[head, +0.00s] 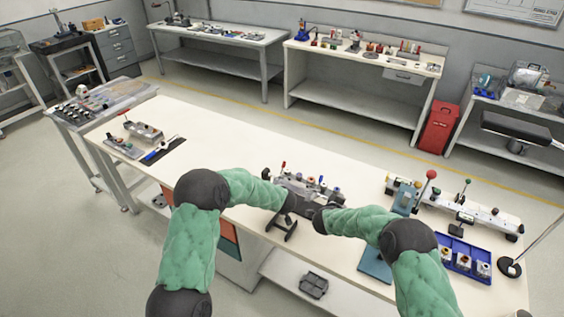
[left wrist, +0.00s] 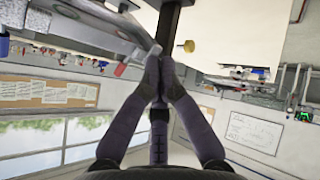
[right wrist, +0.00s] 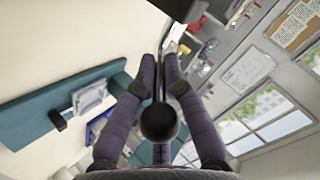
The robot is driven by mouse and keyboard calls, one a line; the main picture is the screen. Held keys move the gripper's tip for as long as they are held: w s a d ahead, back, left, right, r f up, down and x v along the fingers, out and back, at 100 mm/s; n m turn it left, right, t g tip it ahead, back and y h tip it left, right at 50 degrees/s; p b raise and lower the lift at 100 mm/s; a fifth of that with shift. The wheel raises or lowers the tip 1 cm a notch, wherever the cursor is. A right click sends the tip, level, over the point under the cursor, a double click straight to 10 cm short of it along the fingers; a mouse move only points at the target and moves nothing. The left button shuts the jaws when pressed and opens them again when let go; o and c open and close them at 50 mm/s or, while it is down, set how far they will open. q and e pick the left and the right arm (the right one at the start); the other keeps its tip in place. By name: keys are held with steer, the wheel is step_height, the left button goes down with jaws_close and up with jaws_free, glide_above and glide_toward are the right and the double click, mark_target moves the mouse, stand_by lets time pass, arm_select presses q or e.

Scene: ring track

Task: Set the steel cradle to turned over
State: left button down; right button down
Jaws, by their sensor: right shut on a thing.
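The steel cradle (head: 298,184) sits mid-bench in the head view, with several small coloured parts along its top. Both grippers and a dark stand partly hide it, so its exact tilt is unclear. Its grey metal underside or side fills the upper left of the left wrist view (left wrist: 85,32). My left gripper (left wrist: 158,62) has its fingers drawn together beside a dark post, with nothing clearly between them. My right gripper (right wrist: 161,62) is shut on a thin rod ending in a black ball knob (right wrist: 158,122). The black stand (head: 283,228) is near the bench's front edge.
A track fixture with a red-knobbed lever (head: 431,175) and a blue tray (head: 462,258) of small parts are on the right of the white bench (head: 230,145). A small metal fixture (head: 144,131) and a dark mat are at left. The bench between is mostly clear.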

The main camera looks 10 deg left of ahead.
arm_select(q)
steer(key=w+r+n+y, duration=0.1)
steer(key=w+r+n, duration=0.4)
steer(key=r, duration=0.7)
glide_toward(284, 161)
steer(key=shift+m+t, duration=0.3)
steer(key=w+a+f, duration=0.1)
steer(key=w+a, duration=0.1)
steer(key=a, duration=0.1)
steer(key=w+a+f, duration=0.1)
steer(key=shift+a+f, duration=0.3)
steer(key=shift+w+d+f, duration=0.45)
steer(key=shift+w+f, duration=0.2)
steer(key=shift+f, duration=0.15)
steer(key=shift+w+d+f, duration=0.25)
steer(key=shift+w+f, duration=0.15)
steer(key=shift+w, duration=0.05)
arm_select(e)
steer(key=c, duration=1.3)
jaws_free()
